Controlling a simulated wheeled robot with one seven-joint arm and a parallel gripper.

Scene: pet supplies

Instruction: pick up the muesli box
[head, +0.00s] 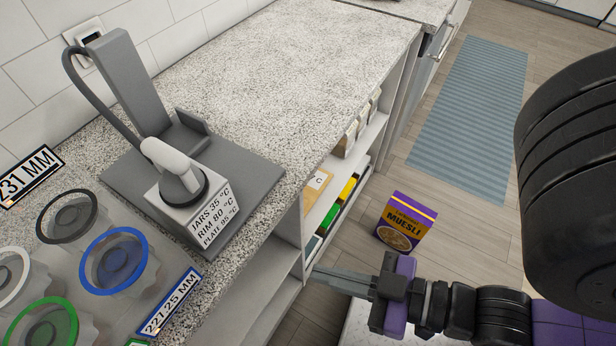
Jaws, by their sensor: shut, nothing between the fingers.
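The muesli box (406,224) is a purple and yellow carton. It stands upright on the wooden floor, just outside the open shelves under the counter. My gripper (316,276) is shut and empty. Its fingers point left toward the shelf edge, in front of the box and to its lower left in the picture. The gripper and the box appear apart. The lower edge of the box is close behind my wrist in this view.
The speckled counter (290,60) carries a grey device (190,190) and several jars with coloured rims. Open shelves (340,190) below hold small packets. A blue striped mat (470,110) lies on the floor behind the box. Bare floor surrounds the box.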

